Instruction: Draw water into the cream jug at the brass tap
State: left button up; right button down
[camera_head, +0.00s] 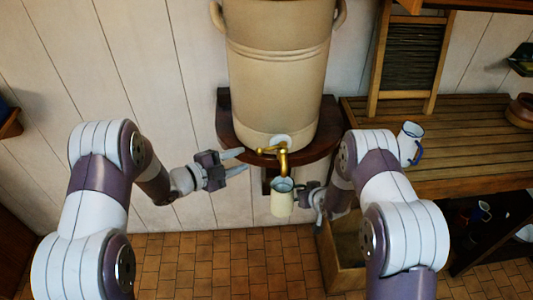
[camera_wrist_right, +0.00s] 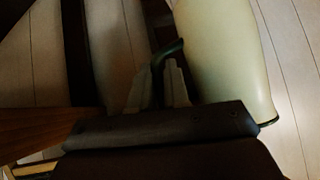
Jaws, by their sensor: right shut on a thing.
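The cream jug (camera_head: 283,203) hangs upright under the spout of the brass tap (camera_head: 281,153), its open mouth facing up. My right gripper (camera_head: 302,191) is shut on the jug's handle, at the jug's right side. In the right wrist view the jug's cream side (camera_wrist_right: 222,60) shows at the right, with the dark handle (camera_wrist_right: 167,55) between the fingers of that gripper (camera_wrist_right: 160,85). My left gripper (camera_head: 236,162) is empty, its fingers apart, just left of the tap. Whether water runs or stands in the jug, I cannot tell.
The tap sits low on a big stoneware crock (camera_head: 280,75) on a dark wooden wall shelf (camera_head: 228,133). A slatted counter (camera_head: 465,150) to the right carries a white mug with a blue rim (camera_head: 410,143). A wooden crate (camera_head: 343,258) stands below on the tiled floor.

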aim_at(257, 152)
pick_arm(q)
jog(key=x, duration=1)
jog(key=shift+s, duration=0.1)
grip_shut()
